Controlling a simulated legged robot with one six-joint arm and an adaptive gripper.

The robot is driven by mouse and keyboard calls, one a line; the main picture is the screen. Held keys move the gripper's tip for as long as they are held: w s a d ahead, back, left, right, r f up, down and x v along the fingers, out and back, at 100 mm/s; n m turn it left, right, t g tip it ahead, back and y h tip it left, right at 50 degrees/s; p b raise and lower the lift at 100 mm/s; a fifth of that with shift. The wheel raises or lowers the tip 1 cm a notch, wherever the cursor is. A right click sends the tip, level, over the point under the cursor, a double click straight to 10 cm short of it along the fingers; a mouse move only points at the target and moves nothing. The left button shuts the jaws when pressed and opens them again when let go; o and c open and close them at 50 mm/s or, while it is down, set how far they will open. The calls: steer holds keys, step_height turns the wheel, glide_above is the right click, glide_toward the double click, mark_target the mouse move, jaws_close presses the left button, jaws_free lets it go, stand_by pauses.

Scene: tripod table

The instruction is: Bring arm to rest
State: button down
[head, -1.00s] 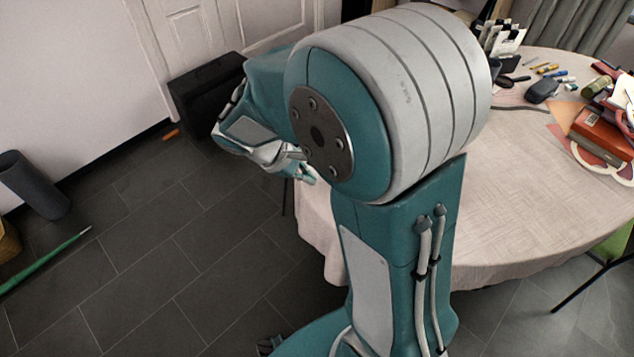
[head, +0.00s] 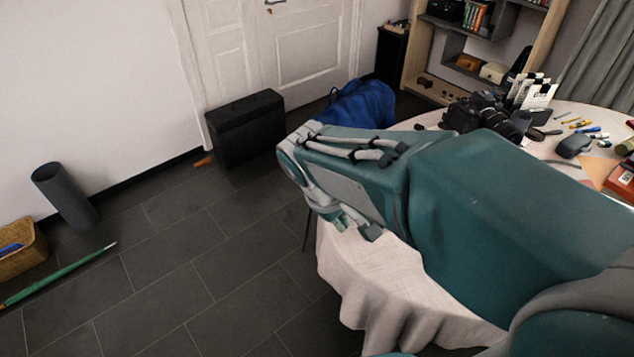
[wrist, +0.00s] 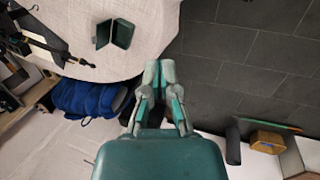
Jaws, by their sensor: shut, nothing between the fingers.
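My arm stretches across the right half of the head view, over the cloth-covered round table (head: 375,268). My gripper (wrist: 158,66) shows in the wrist view with its two fingertips together and nothing between them. It hangs near the table's edge, with dark floor on one side and tablecloth on the other. In the head view the gripper is mostly hidden behind my wrist. A small open green case (wrist: 114,34) lies on the tablecloth in the wrist view.
A black case (head: 245,127) stands by the white door. A blue bag (head: 362,105) lies beyond the table. A camera (head: 482,117) and small items sit at the table's far side. A grey cylinder (head: 66,196), a green umbrella (head: 60,273) and a wicker basket (head: 20,252) are at left. The middle floor is clear.

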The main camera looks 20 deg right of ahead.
steer(key=s+a+r+m+t+y, duration=0.2)
steer(key=s+r+m+t+y, duration=0.1)
steer(key=s+r+m+t, duration=0.1)
steer(key=s+r+t, duration=0.1)
steer(key=s+r, duration=0.1)
steer(key=s, duration=0.1)
steer(key=shift+a+r+y, duration=0.3)
steer(key=shift+r, duration=0.05)
steer(key=shift+d+m, duration=0.1)
steer(key=shift+m, duration=0.2)
